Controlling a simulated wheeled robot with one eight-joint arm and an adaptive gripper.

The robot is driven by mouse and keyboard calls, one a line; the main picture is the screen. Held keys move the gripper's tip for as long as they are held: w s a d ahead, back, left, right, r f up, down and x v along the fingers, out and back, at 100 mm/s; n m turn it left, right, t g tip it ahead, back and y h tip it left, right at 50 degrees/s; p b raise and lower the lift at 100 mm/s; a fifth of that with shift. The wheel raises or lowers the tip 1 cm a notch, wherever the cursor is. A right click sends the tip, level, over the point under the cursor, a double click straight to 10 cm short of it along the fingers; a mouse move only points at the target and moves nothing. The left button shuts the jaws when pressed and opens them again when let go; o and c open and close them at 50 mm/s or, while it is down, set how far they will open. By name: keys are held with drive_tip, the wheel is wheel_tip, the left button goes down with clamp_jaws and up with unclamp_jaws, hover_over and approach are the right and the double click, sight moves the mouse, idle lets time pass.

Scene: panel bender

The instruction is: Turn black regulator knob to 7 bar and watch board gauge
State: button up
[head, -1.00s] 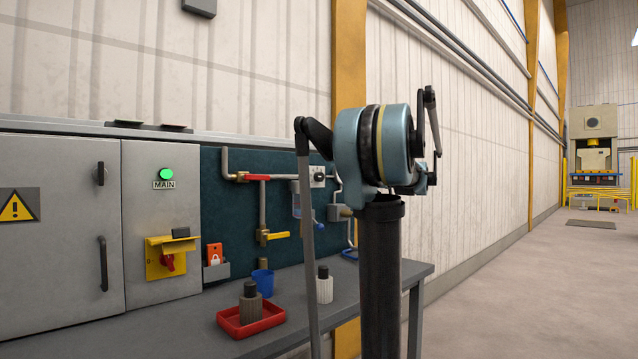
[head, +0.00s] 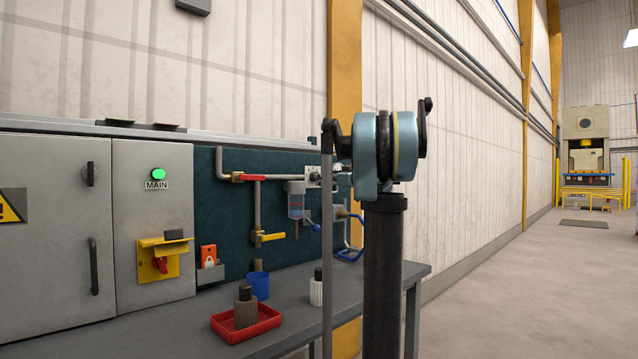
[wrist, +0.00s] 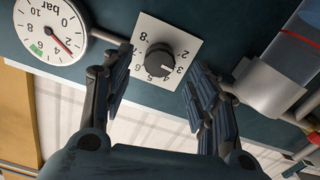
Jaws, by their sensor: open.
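In the wrist view the black regulator knob (wrist: 160,58) sits on a white square plate (wrist: 143,28) with a number scale, which appears upside down. The knob's setting is too small to read surely. My gripper (wrist: 158,66) is open and empty, with one finger on each side of the knob in the picture; I see no contact. The round white board gauge (wrist: 52,22), marked in bar, is at the upper left, cut off by the frame edge. Its red needle points to the lower right, away from the green band. In the head view my arm hides the gripper and gauge.
A filter bowl (head: 296,203) hangs left of the plate, close to it; its holder (wrist: 268,88) is right in the wrist view. Pipes with a yellow handle (head: 272,237) are nearby. The bench (head: 290,326) holds a red tray (head: 224,331) and a blue cup (head: 257,286).

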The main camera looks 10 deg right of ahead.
drive_tip(key=shift+x, duration=2.3)
drive_tip(key=c, duration=1.1)
